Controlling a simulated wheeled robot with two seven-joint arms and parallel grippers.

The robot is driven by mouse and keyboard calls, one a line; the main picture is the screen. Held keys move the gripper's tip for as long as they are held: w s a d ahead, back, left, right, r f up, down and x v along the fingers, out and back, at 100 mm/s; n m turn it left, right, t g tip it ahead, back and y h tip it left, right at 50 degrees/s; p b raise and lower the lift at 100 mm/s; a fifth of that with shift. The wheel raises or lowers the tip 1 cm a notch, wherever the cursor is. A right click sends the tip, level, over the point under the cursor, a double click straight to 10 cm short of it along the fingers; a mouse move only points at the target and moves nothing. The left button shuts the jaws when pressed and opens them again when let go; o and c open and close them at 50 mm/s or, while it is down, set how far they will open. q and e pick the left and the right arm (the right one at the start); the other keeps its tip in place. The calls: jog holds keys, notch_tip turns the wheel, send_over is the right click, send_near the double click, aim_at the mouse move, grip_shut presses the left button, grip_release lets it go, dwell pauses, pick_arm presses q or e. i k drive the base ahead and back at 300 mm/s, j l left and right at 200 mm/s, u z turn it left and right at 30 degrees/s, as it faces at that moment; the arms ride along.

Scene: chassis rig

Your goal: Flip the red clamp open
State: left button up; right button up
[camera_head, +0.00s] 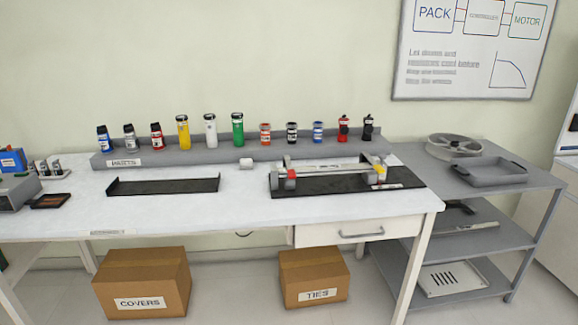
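The chassis rig (345,181) lies on the right part of the white table, a dark base plate with a pale rail frame on it. A small red part (291,173), which looks like the red clamp, sits at the left front end of the rail. It is too small to tell whether it is open or shut. A yellow part (379,169) sits at the rail's right end. Neither of my grippers shows in the head view.
A grey rack (215,151) with several coloured bottles and parts runs along the table's back. A black tray (163,187) lies left of the rig. A grey shelf cart (540,182) stands right of the table (240,208). The table's front strip is clear.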

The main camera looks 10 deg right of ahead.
aim_at(291, 175)
jog(key=i+j, duration=0.3)
jog(key=i, duration=0.15)
jog(key=i+j, duration=0.3)
jog(key=i, duration=0.15)
jog(key=l+z, duration=0.05)
